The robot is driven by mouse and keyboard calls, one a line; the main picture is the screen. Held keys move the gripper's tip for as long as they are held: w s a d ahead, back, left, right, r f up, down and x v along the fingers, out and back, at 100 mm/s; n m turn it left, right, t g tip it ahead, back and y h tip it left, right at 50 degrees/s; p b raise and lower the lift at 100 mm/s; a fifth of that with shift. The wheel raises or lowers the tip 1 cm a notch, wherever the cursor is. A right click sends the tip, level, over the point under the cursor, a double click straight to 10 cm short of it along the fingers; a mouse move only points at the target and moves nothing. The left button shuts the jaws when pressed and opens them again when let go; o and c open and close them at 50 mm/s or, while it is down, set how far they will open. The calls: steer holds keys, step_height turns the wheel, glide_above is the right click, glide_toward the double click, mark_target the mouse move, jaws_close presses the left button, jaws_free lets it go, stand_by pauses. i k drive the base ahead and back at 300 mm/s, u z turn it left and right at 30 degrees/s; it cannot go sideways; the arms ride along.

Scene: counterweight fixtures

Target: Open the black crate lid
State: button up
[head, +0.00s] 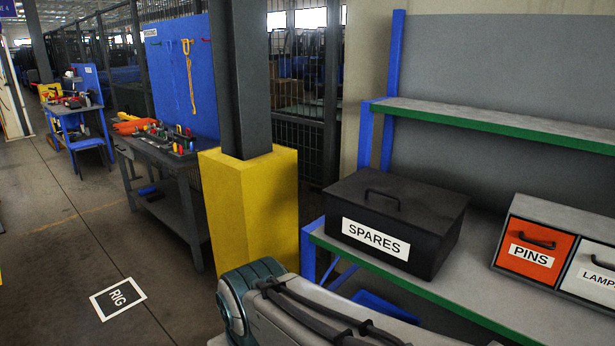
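The black crate (420,250) stands on the green-edged shelf at the right, with a white SPARES label (376,239) on its front. Its dark lid (430,206) lies flat and looks shut. A black bar handle (382,196) stands up from the top of the lid. Part of my arm shows at the bottom middle, in front of the shelf and below the crate. My gripper is out of the picture.
A drawer unit with an orange PINS drawer (534,252) sits right of the crate. An upper shelf (500,121) hangs above and behind. A yellow post guard (240,215) stands left of the crate. Open floor with a RIG mark (118,298) lies at the left.

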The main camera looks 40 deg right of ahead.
mark_target(433, 210)
steer(key=z, duration=0.8)
steer(key=i, duration=0.85)
steer(key=z, duration=0.6)
